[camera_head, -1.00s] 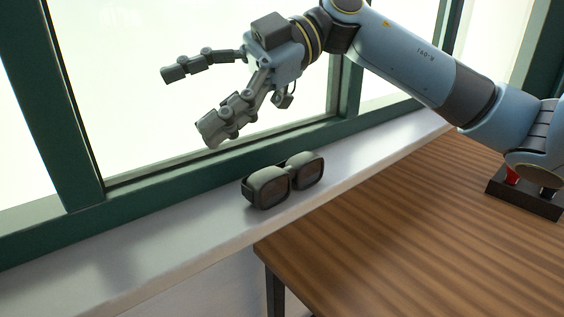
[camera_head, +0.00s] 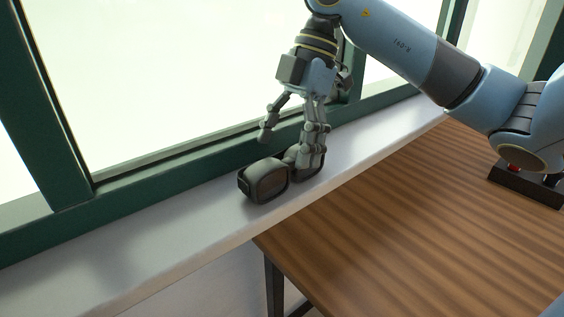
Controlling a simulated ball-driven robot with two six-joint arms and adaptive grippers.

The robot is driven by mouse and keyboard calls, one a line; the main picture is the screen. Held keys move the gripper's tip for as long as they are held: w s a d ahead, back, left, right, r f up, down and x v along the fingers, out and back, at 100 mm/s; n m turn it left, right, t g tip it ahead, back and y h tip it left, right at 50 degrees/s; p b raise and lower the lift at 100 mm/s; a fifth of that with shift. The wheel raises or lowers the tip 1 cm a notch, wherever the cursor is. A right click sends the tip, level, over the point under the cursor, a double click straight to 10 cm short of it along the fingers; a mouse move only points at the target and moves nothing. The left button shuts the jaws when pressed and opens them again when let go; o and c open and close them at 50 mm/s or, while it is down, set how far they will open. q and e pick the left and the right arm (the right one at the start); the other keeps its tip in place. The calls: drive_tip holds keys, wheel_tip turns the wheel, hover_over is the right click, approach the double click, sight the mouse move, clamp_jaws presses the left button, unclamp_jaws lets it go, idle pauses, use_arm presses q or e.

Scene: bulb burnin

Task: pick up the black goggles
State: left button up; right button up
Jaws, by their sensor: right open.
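The black goggles (camera_head: 264,182) lie on the pale window sill, their lenses facing the table side. My right gripper (camera_head: 285,150) points down over them, its fingers spread open. One finger hangs on the window side, behind the goggles. The other comes down in front of the right lens and hides much of it. I cannot tell whether a finger touches the goggles. My left gripper is not in view.
The pale sill (camera_head: 130,245) is bare to the left of the goggles. The green window frame (camera_head: 200,160) rises close behind them. A brown wooden table (camera_head: 400,210) stands in front, with a dark holder (camera_head: 525,183) at its right, partly behind my arm.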

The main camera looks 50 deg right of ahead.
drive_tip(key=shift+x, duration=1.25)
drive_tip(key=c, duration=1.3)
drive_tip(key=shift+o, duration=0.2)
drive_tip(key=shift+r, duration=0.15)
